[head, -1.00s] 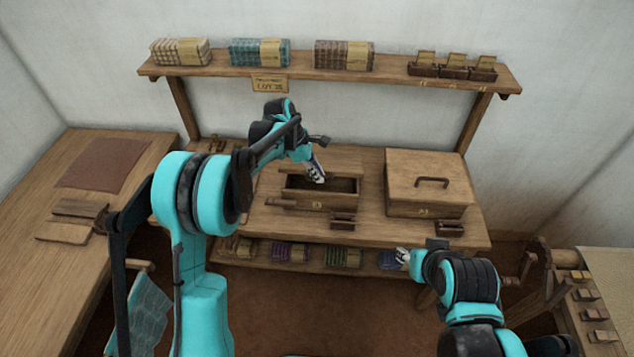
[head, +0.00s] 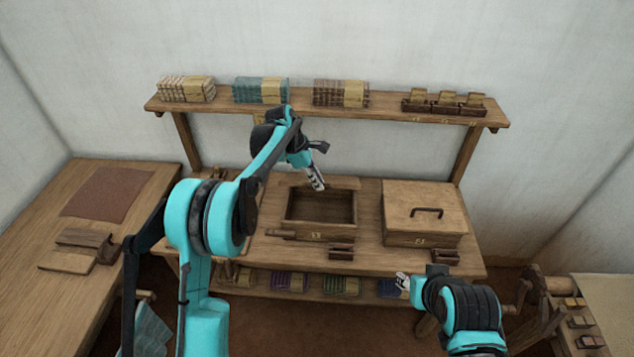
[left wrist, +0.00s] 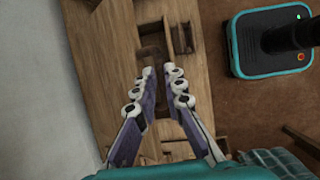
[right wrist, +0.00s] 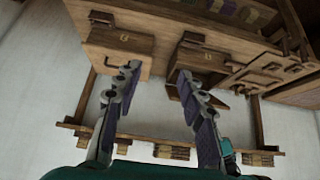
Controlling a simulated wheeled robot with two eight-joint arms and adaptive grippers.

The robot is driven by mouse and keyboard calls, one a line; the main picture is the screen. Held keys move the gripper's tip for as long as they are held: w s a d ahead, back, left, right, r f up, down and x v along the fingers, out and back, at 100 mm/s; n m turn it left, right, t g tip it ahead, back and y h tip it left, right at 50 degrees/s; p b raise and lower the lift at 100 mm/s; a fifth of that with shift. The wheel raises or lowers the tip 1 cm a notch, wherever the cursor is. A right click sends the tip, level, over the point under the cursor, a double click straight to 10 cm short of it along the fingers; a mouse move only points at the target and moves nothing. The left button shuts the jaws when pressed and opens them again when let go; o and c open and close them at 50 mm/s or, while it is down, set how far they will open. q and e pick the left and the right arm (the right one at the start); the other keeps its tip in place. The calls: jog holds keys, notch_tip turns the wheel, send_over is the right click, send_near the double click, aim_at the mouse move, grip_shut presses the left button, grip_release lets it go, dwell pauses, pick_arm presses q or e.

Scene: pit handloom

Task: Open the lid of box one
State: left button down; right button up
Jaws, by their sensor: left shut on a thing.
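Box one seems to be the left wooden box (head: 322,235) on the bench in the head view; its label is too small to read. Its top is open and its inside looks empty. A strip of its lid (head: 342,184) shows behind the back rim. My left gripper (head: 318,187) is at that back rim, tilted down, and closed on what seems to be the lid; the grip itself is hard to see. In the left wrist view its fingers (left wrist: 160,71) are slightly apart around brown wood. My right gripper (head: 403,281) is open and empty before the bench; its fingers (right wrist: 158,68) are apart in the right wrist view.
A closed box (head: 425,205) with a dark handle stands right of the open one. Small wooden holders (head: 341,252) sit near the bench's front edge. A shelf (head: 390,110) with cloth bundles runs above the back. A side table (head: 125,180) stands at the left.

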jog(key=shift+w, duration=0.1)
jog(key=c, duration=0.8)
jog(key=w+a+n, duration=0.1)
jog(key=w+n, duration=0.2)
jog(key=w+a+n, duration=0.1)
jog(key=w+n, duration=0.2)
jog(key=w+n+t+h, duration=0.1)
jog(key=w+n, duration=0.1)
jog(key=shift+w+a+n, duration=0.4)
grip_shut()
jog(key=w+a+f+n+t, duration=0.1)
jog(key=w+a+f+n, duration=0.1)
jog(key=w+a+n, duration=0.55)
jog(key=w+a+f+n+t+y, duration=0.1)
jog(key=w+a+f+n+t, duration=0.15)
jog(key=a+f+n, duration=0.5)
jog(key=w+a+f+n+t, duration=0.2)
jog(key=w+a+f+n, duration=0.1)
jog(key=a+n, duration=0.8)
jog(key=w+d+n, duration=0.1)
jog(key=w, duration=1)
jog(key=shift+w+d+f, duration=0.15)
jog(key=shift+w+d, duration=0.1)
